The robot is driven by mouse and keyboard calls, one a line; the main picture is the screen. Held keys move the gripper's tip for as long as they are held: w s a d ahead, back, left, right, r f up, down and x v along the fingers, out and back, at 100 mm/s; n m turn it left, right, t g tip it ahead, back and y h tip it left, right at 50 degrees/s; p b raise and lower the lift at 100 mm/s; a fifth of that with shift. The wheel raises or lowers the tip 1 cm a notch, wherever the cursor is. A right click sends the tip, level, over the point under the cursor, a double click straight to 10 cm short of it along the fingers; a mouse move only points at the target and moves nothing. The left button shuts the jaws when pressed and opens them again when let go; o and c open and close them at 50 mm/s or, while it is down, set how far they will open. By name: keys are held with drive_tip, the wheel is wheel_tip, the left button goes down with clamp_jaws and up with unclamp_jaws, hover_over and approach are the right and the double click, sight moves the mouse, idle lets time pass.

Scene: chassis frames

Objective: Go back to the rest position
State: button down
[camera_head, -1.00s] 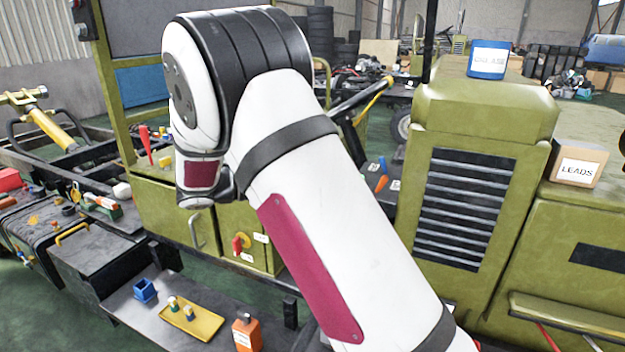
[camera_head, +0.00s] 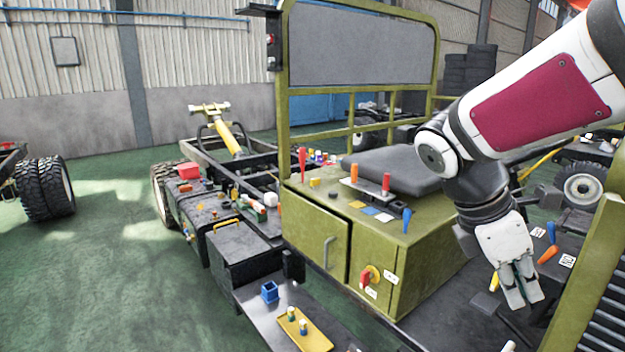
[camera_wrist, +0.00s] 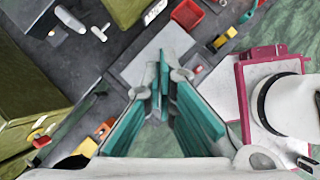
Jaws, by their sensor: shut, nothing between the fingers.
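My gripper (camera_head: 522,291) hangs fingers down at the right of the head view, over the dark deck beside the green cabinet. Its fingers are together and hold nothing. In the wrist view my gripper (camera_wrist: 160,82) shows its teal-padded fingers closed, with grey floor plates and green ground below. My white arm with a red panel reaches in from the upper right of the head view.
The green cabinet (camera_head: 318,240) carries a seat (camera_head: 390,168) and several small coloured items. A yellow tray (camera_head: 297,335) and a blue open box (camera_head: 269,292) lie on the low front step. Orange and blue tools (camera_head: 548,254) lie right of my gripper. Open green floor is at left.

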drive_tip(key=s+a+r+m+t+y, duration=0.1)
drive_tip(key=s+a+m+t+y, duration=0.5)
drive_tip(key=m, duration=1)
drive_tip(key=shift+s+a, duration=1.8)
drive_tip(key=shift+s, duration=0.2)
